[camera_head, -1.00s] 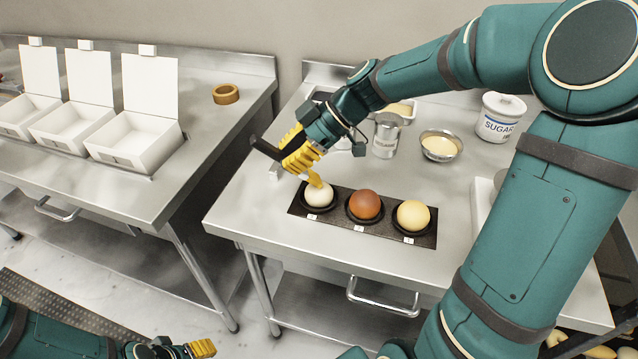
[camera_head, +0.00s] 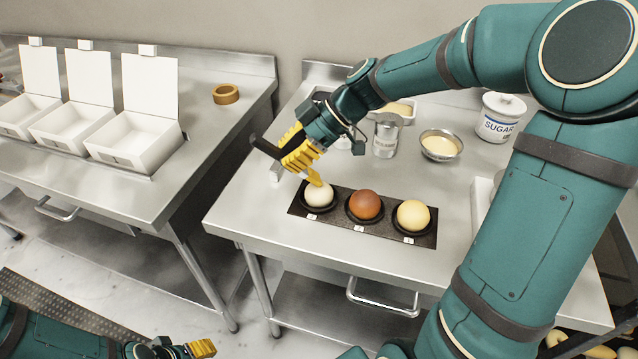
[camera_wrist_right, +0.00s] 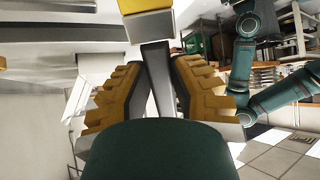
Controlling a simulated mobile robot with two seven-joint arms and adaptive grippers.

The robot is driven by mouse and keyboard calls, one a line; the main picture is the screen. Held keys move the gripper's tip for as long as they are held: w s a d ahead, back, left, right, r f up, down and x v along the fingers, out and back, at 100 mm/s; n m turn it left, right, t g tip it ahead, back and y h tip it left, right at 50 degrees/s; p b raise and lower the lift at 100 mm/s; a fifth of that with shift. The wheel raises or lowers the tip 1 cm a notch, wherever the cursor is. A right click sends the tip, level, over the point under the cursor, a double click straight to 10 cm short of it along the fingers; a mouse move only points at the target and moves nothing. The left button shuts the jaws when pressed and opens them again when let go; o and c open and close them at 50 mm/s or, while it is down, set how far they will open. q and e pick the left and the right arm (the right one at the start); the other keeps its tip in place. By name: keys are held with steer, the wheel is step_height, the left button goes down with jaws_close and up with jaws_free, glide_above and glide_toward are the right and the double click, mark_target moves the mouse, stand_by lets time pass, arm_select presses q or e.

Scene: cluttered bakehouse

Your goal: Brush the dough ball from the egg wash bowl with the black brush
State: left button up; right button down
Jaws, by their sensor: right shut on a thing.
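Three round balls sit in dark round holders on a black tray (camera_head: 385,232): a white ball (camera_head: 319,195) at left, a reddish-brown ball (camera_head: 365,205) in the middle and a pale yellow ball (camera_head: 412,215) at right. Which one is the dough ball I cannot tell for sure. My right gripper (camera_head: 297,155) is shut on the black brush (camera_head: 266,149); its handle also shows between the fingers in the wrist view (camera_wrist_right: 157,75). The yellow bristles reach the top of the white ball and seem to touch it. The egg wash bowl (camera_head: 440,146), metal with yellow contents, stands behind. My left gripper (camera_head: 201,348) is low at the bottom edge.
A metal canister (camera_head: 386,135) and a white sugar jar (camera_head: 499,118) stand near the bowl. A white object (camera_head: 482,205) is partly hidden by my right arm. On the left table are white lidded boxes (camera_head: 135,140) and a brown ring (camera_head: 226,94). A gap separates the tables.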

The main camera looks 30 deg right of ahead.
steer(key=shift+s+a, duration=0.35)
steer(key=shift+s, duration=0.55)
steer(key=shift+w, duration=0.1)
steer(key=shift+w+d+f, duration=0.1)
steer(key=shift+w+d, duration=0.25)
steer(key=shift+w, duration=0.45)
steer(key=shift+s, duration=0.1)
steer(key=shift+s+a, duration=0.35)
steer(key=shift+s, duration=0.45)
